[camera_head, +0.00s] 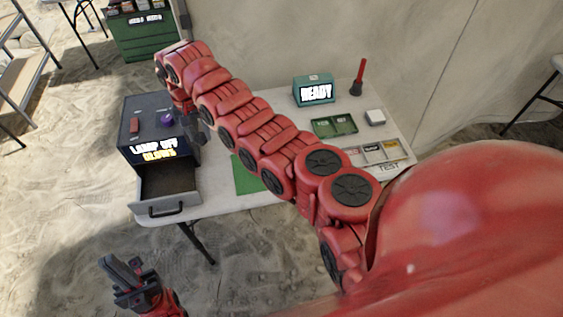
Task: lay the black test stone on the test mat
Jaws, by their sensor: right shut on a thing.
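My right arm crosses the picture to the upper left, and its gripper (195,130) points down beside the grey drawer box. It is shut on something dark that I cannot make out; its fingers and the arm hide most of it. I cannot identify the black test stone. A pale patch marked TEST (388,168) lies at the table's right end, partly hidden by my arm. A green mat (245,178) lies mid-table, partly under my arm in this view. My left gripper (123,268) is open and empty, low in front of the table.
The grey box (153,112) reads LAMP OFF; its drawer (168,208) is pulled out and looks empty. On the white table (220,203) stand a teal READY box (314,90), a green tray (334,125), a white block (375,117) and a red-handled tool (358,78).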

